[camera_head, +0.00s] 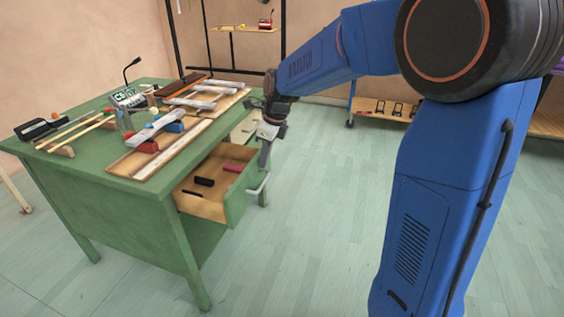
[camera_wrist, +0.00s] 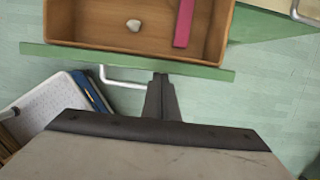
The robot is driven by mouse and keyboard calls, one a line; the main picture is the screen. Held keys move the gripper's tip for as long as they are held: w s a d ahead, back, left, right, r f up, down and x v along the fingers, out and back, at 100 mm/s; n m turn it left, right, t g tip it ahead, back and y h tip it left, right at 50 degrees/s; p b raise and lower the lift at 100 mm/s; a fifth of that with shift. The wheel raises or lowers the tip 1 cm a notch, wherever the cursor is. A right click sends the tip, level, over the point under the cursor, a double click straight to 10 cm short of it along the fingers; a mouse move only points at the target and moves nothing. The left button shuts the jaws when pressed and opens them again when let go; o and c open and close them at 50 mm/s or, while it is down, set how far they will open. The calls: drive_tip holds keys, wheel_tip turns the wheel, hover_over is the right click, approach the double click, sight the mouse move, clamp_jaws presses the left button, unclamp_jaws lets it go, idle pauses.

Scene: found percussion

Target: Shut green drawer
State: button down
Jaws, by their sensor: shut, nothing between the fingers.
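The green drawer (camera_head: 240,195) stands pulled out of the green desk (camera_head: 95,180), with its wooden inside showing. Its green front (camera_wrist: 200,68) crosses the wrist view, with a pale bar handle (camera_wrist: 118,81) on its outer face. My gripper (camera_head: 263,166) is shut and empty, pointing down at the outer side of the drawer front. In the wrist view its fingertips (camera_wrist: 160,78) are beside the handle's right end, close to the front. I cannot tell whether they touch. In the drawer lie a pink bar (camera_wrist: 184,22), a whitish stone (camera_wrist: 133,25) and a dark block (camera_head: 204,181).
Wooden bars and percussion pieces (camera_head: 165,140) cover the desk top. Another pale handle (camera_wrist: 302,14) shows beyond the drawer's right side. A pale grey object (camera_wrist: 52,98) is at the lower left of the wrist view. The floor (camera_head: 320,220) right of the desk is clear.

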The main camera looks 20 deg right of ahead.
drive_tip(key=w+a, duration=0.8)
drive_tip(key=a, duration=0.3)
